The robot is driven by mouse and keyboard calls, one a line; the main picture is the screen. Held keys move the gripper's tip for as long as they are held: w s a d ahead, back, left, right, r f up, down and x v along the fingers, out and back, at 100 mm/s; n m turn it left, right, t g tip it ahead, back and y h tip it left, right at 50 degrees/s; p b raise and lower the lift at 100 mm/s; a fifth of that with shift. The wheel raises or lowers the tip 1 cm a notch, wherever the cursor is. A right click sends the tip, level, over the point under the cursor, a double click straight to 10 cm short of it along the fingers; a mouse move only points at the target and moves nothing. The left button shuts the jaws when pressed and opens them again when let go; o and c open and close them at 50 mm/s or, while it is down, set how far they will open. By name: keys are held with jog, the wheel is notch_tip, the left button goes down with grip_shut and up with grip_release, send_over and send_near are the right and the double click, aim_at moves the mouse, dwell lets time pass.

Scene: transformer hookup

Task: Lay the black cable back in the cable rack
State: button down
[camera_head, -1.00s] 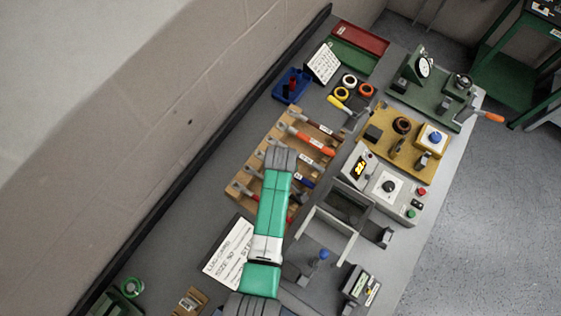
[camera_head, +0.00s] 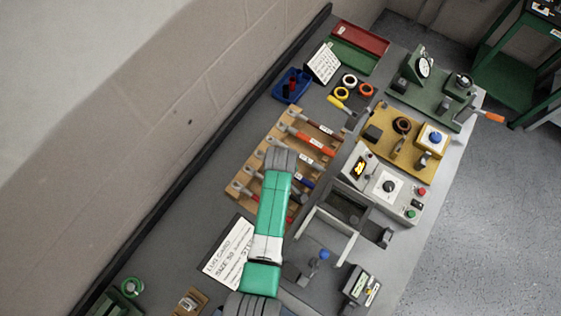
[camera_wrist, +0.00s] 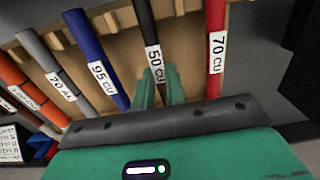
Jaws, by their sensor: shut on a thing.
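The black cable (camera_wrist: 146,25), labelled 50 CU, runs between the two green fingers of my gripper (camera_wrist: 162,88) in the wrist view. My gripper is shut on it near its label. The cable is in line with its neighbours, between the blue 95 CU cable (camera_wrist: 86,38) and the red 70 CU cable (camera_wrist: 216,45). The wooden cable rack (camera_wrist: 118,22) lies behind them. I cannot tell whether the black cable touches the rack or hangs just above it. In the head view my arm covers my gripper and part of the rack (camera_head: 263,155).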

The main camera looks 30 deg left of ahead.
jog(key=c, duration=1.3)
grip_release()
jog(key=shift+c, duration=0.2)
notch_tip(320, 180, up, 7)
jog(key=p, duration=0.7)
